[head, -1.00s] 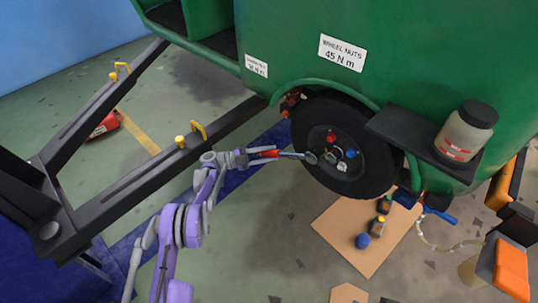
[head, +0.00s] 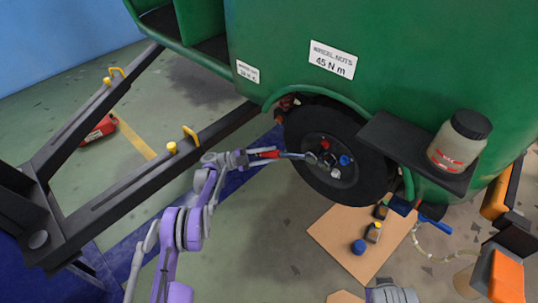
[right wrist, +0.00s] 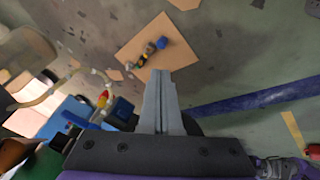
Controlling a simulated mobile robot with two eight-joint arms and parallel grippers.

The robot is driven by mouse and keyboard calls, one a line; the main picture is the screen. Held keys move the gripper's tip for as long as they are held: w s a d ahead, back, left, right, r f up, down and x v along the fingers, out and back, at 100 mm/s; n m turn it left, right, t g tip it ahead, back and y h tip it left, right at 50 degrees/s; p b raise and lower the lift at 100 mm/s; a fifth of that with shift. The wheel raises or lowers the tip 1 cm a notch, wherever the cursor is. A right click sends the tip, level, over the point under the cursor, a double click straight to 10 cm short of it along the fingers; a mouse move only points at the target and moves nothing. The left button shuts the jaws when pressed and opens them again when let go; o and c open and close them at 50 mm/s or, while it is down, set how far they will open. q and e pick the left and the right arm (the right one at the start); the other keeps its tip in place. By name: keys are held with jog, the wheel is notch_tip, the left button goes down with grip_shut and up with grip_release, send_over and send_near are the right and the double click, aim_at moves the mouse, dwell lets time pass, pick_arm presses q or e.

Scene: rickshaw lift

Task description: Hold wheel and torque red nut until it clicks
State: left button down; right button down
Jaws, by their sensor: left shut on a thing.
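The wheel (head: 340,185) is a black tyre under the green body, with a dark hub. The red nut (head: 324,143) sits at the hub's upper part, with a blue nut (head: 344,160) and a pale nut (head: 335,173) near it. My left gripper (head: 243,159) is shut on the torque wrench (head: 266,154), by its red and grey handle. The wrench's head end reaches the hub just below and left of the red nut; I cannot tell whether it is seated on a nut. My right gripper (right wrist: 158,75) is empty, its fingers together; in the head view it shows at the bottom edge (head: 390,290).
A sign reading 45 N m (head: 333,60) is on the green body (head: 400,60). A jar (head: 460,140) stands on a black shelf (head: 395,140) beside the wheel. A cardboard sheet (head: 340,245) with small bottles lies on the floor below. Black shafts (head: 120,180) run left.

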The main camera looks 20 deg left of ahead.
jog(key=w+f+n+t+h, duration=0.1)
jog(key=w+n+h, duration=0.15)
jog(key=w, duration=0.45)
jog(key=n+t+h, duration=0.2)
jog(key=n+t, duration=0.5)
jog(key=n, duration=0.1)
send_near(361, 198)
notch_tip(361, 198, down, 2)
jog(key=s+a, duration=0.1)
jog(key=s, duration=0.2)
jog(key=shift+w+d+f, duration=0.1)
jog(key=shift+w+d, duration=0.4)
jog(key=shift+w, duration=0.7)
jog(key=shift+w+d+f, duration=0.1)
jog(key=shift+w+d, duration=0.45)
jog(key=shift+w, duration=0.65)
jog(key=shift+w+d+f, duration=0.1)
jog(key=shift+w+d, duration=0.4)
jog(key=shift+w, duration=0.7)
jog(key=shift+w+d, duration=0.3)
jog(key=shift+w, duration=0.4)
jog(key=shift+w+d+r, duration=0.2)
dwell(0.8)
